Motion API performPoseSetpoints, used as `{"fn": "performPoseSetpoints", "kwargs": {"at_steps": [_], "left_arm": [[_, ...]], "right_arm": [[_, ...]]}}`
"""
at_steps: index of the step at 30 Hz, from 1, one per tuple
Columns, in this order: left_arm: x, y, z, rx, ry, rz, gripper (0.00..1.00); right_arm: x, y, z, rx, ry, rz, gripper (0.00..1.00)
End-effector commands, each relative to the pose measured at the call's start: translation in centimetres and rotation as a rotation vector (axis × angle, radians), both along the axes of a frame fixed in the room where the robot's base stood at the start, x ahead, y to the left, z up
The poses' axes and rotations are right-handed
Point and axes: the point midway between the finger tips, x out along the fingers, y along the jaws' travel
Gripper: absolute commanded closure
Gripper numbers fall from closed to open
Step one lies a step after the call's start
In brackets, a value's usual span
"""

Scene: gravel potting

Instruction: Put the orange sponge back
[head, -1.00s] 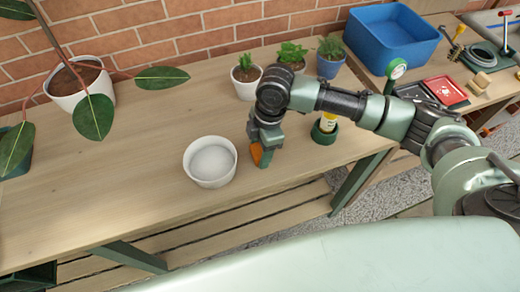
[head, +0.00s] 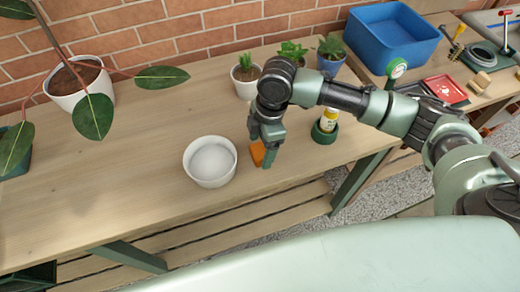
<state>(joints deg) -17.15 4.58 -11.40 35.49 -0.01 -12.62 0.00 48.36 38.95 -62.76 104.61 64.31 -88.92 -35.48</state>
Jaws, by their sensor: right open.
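The orange sponge (head: 257,153) is on the wooden table, just right of the white bowl (head: 210,162). My right gripper (head: 265,156) is open and points down at the sponge. Its fingers hide part of the sponge, and I cannot tell whether they touch it. The white bowl stands upright with pale grey material inside. My left gripper is not in view.
Small potted plants (head: 245,75) stand along the back. A yellow-and-white bottle (head: 328,120) stands in a green holder to the right of my gripper. A blue tub (head: 392,38) and red tray (head: 446,90) are farther right.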

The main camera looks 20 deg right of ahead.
Motion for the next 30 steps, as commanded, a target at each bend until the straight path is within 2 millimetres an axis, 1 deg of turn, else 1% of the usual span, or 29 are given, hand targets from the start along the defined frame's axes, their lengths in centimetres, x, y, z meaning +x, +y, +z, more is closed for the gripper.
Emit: {"fn": "performPoseSetpoints", "kwargs": {"at_steps": [1, 3, 9, 12, 15, 20, 30], "left_arm": [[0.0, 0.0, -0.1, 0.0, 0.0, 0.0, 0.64], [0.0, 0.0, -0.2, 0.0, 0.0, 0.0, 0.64], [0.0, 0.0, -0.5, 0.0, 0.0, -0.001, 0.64], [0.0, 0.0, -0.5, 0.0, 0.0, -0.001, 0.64], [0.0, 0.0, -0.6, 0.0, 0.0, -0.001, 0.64], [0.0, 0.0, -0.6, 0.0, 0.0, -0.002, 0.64], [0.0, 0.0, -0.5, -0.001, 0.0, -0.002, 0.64]], "right_arm": [[0.2, -0.2, 1.1, 0.0, -0.007, 0.0, 0.23], [0.2, -0.4, 2.6, 0.0, -0.007, 0.0, 0.23], [0.2, -1.0, 6.8, 0.001, -0.006, 0.0, 0.23], [0.2, -1.3, 8.3, 0.0, -0.004, -0.001, 0.23], [0.2, -1.4, 9.3, 0.0, -0.003, -0.001, 0.23], [0.1, -1.5, 9.9, 0.0, 0.0, 0.0, 0.23], [0.1, -1.5, 9.9, 0.0, 0.0, 0.0, 0.23]]}}
